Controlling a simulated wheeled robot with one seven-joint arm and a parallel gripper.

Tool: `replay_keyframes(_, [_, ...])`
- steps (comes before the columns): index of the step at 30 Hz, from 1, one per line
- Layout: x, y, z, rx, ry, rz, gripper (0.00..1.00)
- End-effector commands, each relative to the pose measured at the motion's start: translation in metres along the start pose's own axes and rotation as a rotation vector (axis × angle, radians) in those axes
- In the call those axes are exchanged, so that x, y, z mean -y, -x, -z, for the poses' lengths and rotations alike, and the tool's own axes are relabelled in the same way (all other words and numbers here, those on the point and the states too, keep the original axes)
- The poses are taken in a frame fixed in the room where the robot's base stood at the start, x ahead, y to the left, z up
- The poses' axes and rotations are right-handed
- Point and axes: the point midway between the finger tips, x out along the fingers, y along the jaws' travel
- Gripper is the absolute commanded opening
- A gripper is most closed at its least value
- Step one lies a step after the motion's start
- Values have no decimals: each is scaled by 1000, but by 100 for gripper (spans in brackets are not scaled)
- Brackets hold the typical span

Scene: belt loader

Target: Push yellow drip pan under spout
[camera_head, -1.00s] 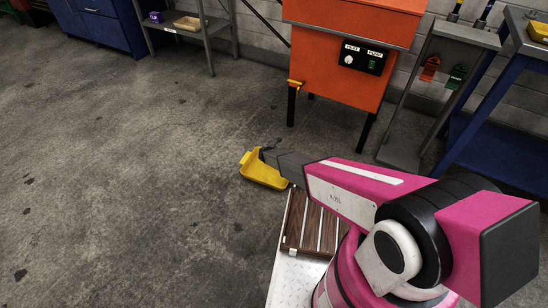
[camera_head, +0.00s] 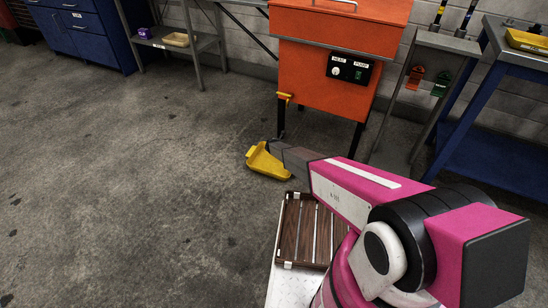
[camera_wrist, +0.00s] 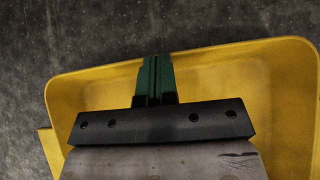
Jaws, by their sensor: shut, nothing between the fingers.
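The yellow drip pan (camera_head: 266,162) lies on the concrete floor, in front of and a little left of the orange machine. A yellow spout (camera_head: 285,97) sticks out at the lower left of that machine, behind the pan in the picture. My gripper (camera_wrist: 155,62) is shut and empty. In the wrist view its green fingers are over the yellow pan (camera_wrist: 100,86), close to its far rim. Whether they touch it I cannot tell. In the head view my gripper's end (camera_head: 270,146) is at the pan and its fingertips are hard to make out.
The orange machine (camera_head: 325,90) stands on dark legs. A slatted wooden rack (camera_head: 308,230) is on my base at the front. A grey shelf (camera_head: 175,42) is at the back left, a blue bench (camera_head: 500,130) at the right. The floor left of the pan is clear.

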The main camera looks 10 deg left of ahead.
Motion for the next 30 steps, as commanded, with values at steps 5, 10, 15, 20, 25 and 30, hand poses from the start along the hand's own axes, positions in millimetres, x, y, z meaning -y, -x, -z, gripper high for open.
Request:
replay_keyframes(5, [-2,-44,-40,1,-3,0,0])
replay_keyframes(10, [-1,-67,-63,0,0,0,0])
replay_keyframes(15, [0,-73,-71,-1,-1,0,0])
replay_keyframes(20, [0,-73,-71,-1,0,0,0])
replay_keyframes(25, [0,-73,-71,-1,0,1,0])
replay_keyframes(30, [1,-69,-67,-1,0,1,0])
